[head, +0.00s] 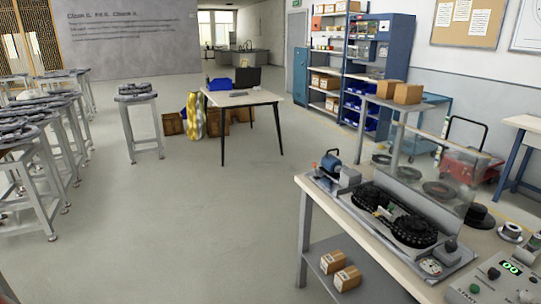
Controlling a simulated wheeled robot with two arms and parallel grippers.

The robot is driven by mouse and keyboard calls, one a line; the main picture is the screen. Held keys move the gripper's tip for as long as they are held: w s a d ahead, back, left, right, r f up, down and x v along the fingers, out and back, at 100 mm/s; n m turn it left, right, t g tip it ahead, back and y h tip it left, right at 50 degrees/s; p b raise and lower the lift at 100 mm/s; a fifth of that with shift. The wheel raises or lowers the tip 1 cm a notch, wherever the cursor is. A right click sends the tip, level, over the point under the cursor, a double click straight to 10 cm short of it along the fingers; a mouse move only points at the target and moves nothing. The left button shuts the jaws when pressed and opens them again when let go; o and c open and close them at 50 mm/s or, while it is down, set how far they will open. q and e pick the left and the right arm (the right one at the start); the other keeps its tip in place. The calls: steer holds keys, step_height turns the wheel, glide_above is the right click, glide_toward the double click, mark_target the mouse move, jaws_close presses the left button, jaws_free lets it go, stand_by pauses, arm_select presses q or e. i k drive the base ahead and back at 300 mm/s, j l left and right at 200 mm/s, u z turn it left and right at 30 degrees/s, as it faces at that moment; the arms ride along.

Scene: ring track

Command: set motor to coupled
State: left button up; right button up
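A small blue motor (330,162) with a dark handle sits at the far left end of a metal base plate (372,217) on the workbench at the right. A grey block (349,177) stands beside it. The black looped ring track (413,231) lies on the plate in front of the motor. I cannot tell at this size whether the motor touches the track or its drive. A control box (497,280) with a green display reading about 00 sits at the near right corner. Neither of my grippers is in view.
Several stools (40,170) stand at left and a table (240,97) farther back. The floor between is open.

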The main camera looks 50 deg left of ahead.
mark_target(331, 166)
steer(key=u, duration=1.05)
steer(key=i+j, duration=0.2)
steer(key=i, duration=0.25)
steer(key=i+j, duration=0.2)
steer(key=i, duration=0.25)
steer(key=i+j, duration=0.2)
steer(key=i, duration=0.3)
steer(key=i+j, duration=0.2)
steer(key=i, duration=0.25)
steer(key=i+j, duration=0.2)
steer(key=i, duration=0.25)
steer(key=i+j, duration=0.2)
steer(key=i, duration=0.25)
